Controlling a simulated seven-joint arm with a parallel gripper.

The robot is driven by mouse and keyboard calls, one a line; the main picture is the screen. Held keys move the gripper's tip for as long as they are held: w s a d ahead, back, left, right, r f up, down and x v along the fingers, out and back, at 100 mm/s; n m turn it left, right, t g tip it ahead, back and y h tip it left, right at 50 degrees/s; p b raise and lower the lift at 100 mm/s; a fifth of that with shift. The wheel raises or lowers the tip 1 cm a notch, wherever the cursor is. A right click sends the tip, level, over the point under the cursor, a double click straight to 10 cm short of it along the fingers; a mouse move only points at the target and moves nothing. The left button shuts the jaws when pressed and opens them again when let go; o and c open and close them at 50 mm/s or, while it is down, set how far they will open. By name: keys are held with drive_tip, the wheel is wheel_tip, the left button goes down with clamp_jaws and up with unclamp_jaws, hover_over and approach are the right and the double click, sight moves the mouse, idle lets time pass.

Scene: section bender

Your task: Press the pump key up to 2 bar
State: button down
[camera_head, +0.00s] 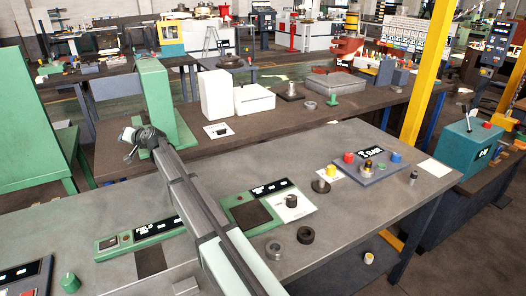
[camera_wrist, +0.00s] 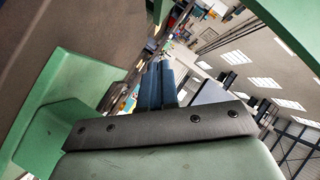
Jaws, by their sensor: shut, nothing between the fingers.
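A grey panel (camera_head: 385,168) on the right of the near bench has a small display that seems to read in BAR; its digits are too small to tell. It carries a red button (camera_head: 348,157), a blue button (camera_head: 396,156) and a brass fitting (camera_head: 367,165). Which one is the pump key I cannot tell. My gripper (camera_head: 130,143) is far left of this panel, above the bench's back edge near a green upright. In the wrist view my gripper (camera_wrist: 158,88) is shut and empty, and no panel is recognisable.
A green panel (camera_head: 140,238) and another green panel with a white plate (camera_head: 297,208) lie on the bench. A green upright block (camera_head: 158,95) is close to my gripper. A yellow post (camera_head: 428,75) rises behind the bench.

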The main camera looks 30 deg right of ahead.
drive_tip(key=s+d+m+h, duration=0.1)
drive_tip(key=s+d, duration=0.3)
drive_tip(key=d, duration=1.5)
drive_tip(key=s+d+g+h, duration=0.1)
drive_tip(key=s+d, duration=0.4)
drive_tip(key=d, duration=1.4)
drive_tip(key=s+d+m+h, duration=0.1)
drive_tip(key=s+d, duration=0.3)
drive_tip(key=d, duration=1.5)
drive_tip(key=m+g+h, duration=0.2)
drive_tip(key=m+h, duration=0.1)
drive_tip(key=h, duration=0.1)
hover_over(384, 166)
drive_tip(key=f, duration=0.1)
drive_tip(key=shift+f, duration=0.2)
drive_tip(key=shift+f, duration=4.45)
drive_tip(key=shift+f, duration=0.15)
drive_tip(key=shift+f, duration=0.25)
